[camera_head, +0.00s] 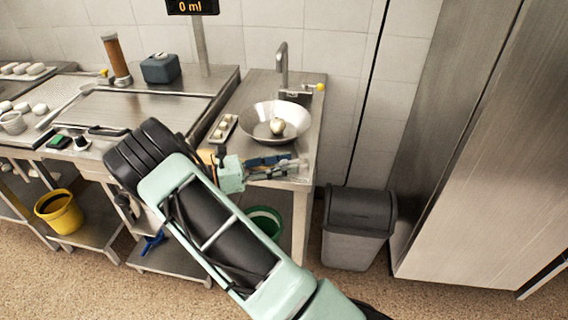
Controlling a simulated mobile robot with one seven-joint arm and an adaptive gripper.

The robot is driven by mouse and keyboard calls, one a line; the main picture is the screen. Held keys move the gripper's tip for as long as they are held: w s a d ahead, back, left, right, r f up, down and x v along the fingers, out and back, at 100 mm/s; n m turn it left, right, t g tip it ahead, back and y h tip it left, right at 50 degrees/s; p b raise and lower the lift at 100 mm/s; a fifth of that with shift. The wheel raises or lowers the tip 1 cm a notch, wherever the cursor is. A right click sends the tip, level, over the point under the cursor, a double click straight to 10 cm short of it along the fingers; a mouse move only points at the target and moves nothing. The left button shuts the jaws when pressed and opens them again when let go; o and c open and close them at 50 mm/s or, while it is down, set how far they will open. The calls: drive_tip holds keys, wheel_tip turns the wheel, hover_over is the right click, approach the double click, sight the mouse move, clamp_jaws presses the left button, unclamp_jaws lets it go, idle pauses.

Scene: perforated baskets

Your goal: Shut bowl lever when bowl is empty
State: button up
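A wide metal bowl (255,117) stands on the steel counter at the back, below a tap. A small pale rounded shape (277,126) shows in its middle; I cannot tell if it is contents or a fitting. A short lever with a yellow knob (320,87) sticks out behind the bowl's right side; its open or shut position is unclear. My gripper (298,166) is in front of the bowl, near the counter's front edge, apart from the lever. Its fingers are small and partly merged in view, so their opening is unclear. A display (191,6) reads "0 ml".
A small tray (223,129) with pale pieces lies left of the bowl. The tap (282,65) rises behind it. A grey bin (357,228) stands right of the counter, beside a tall steel cabinet (485,150). A green bucket (265,222) sits below. A wall is behind.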

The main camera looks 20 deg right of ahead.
drive_tip(key=a, duration=1.2)
drive_tip(key=shift+w, duration=0.45)
drive_tip(key=shift+d, duration=0.15)
